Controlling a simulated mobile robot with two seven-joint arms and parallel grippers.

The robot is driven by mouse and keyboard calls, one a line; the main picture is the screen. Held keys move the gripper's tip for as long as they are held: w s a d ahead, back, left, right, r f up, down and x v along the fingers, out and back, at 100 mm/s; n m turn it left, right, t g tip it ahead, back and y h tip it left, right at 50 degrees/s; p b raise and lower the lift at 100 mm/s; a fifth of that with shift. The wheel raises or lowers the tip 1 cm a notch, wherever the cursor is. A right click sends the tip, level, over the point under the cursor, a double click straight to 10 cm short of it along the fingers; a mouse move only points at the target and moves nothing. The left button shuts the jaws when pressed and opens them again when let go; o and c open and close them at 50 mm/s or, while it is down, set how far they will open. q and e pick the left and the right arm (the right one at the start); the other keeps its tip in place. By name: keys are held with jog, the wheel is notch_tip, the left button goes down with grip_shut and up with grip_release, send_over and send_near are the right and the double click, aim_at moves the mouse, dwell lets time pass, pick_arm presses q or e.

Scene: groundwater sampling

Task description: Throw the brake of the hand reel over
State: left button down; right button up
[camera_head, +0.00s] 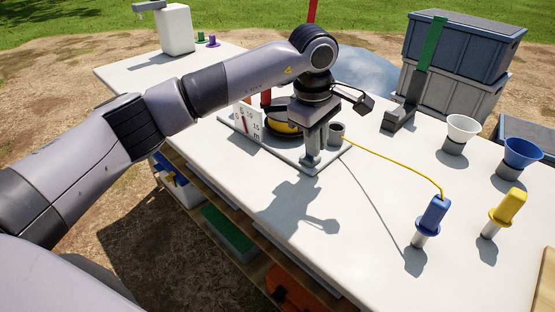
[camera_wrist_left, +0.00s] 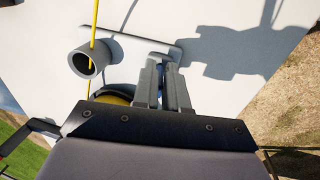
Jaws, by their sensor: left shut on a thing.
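The hand reel (camera_head: 283,126), with a yellow drum and dark flange, stands on a light grey base plate (camera_head: 243,127) on the white table. My left gripper (camera_head: 314,158) points down at the reel's near right side, its fingers close together over the plate. In the left wrist view the fingers (camera_wrist_left: 164,72) are shut on a small part, which I take to be the brake; the fingers hide most of it. A grey tube guide (camera_head: 337,132) stands beside the gripper, with the yellow line through it. My right gripper is out of view.
The yellow line (camera_head: 395,163) runs to a blue-capped probe (camera_head: 433,214). A yellow-capped one (camera_head: 508,207), a white funnel (camera_head: 462,128) and a blue funnel (camera_head: 521,153) stand at the right. Stacked crates (camera_head: 462,55) stand behind. The table's front middle is clear.

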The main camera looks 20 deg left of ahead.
pick_arm(q)
jog(key=shift+w+d+r+p, duration=0.1)
jog(key=shift+w+r+p, duration=0.1)
jog(key=shift+p, duration=0.1)
jog(key=shift+w+f, duration=0.1)
jog(key=shift+f, duration=0.15)
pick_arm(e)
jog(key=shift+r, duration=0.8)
pick_arm(q)
jog(key=shift+w+r+g+p, duration=0.2)
jog(key=shift+r+g+p, duration=0.1)
jog(key=shift+p, duration=0.25)
jog(key=shift+w+d+f, duration=0.1)
jog(key=shift+f, duration=0.15)
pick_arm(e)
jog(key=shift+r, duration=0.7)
pick_arm(q)
jog(key=shift+w+p, duration=0.1)
jog(key=shift+p, duration=0.25)
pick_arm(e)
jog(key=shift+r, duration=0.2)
